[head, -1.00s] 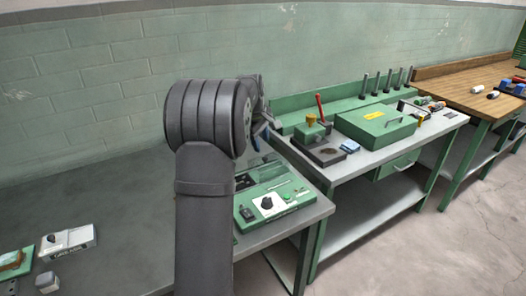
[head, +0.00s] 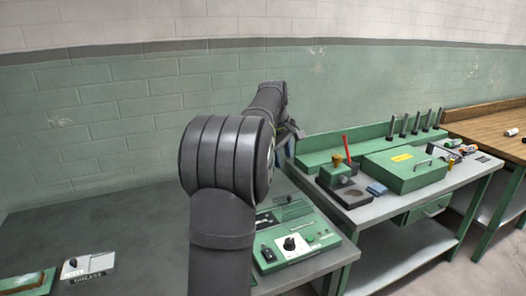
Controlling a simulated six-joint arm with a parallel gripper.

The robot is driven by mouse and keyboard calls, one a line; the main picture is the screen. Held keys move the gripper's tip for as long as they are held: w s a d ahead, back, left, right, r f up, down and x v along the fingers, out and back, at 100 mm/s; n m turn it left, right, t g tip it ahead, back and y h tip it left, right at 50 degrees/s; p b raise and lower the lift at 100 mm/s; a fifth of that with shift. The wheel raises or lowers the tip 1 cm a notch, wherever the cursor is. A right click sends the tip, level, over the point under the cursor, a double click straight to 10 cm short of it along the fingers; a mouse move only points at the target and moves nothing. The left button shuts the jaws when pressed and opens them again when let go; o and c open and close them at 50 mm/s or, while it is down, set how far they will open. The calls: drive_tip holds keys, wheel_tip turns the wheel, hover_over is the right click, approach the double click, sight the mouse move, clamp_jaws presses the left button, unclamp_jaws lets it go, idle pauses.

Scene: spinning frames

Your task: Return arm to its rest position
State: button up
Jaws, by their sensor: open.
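My dark grey arm rises from the bottom middle of the head view, with its large ribbed joint in front of the wall. The forearm reaches away from me, up and to the right. My gripper (head: 290,148) is at its far end, small and partly hidden behind the arm, above the back of the green control unit (head: 297,243). The jaws look open and I see nothing held in them; the fingertips are too small to make out clearly.
The green unit stands on the grey bench (head: 130,225), partly behind my arm. A white device (head: 88,267) lies at front left. Right, a second bench holds a green case (head: 403,170), a dark-based fixture (head: 345,190) and upright posts. The air above the left bench is clear.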

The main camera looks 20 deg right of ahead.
sight(289, 196)
drive_tip(key=x, duration=1.7)
drive_tip(key=shift+d+f, duration=0.1)
drive_tip(key=shift+f, duration=0.1)
drive_tip(key=v, duration=1.7)
drive_tip(key=shift+r, duration=0.25)
drive_tip(key=shift+x, duration=8.7)
drive_tip(key=shift+a, duration=0.4)
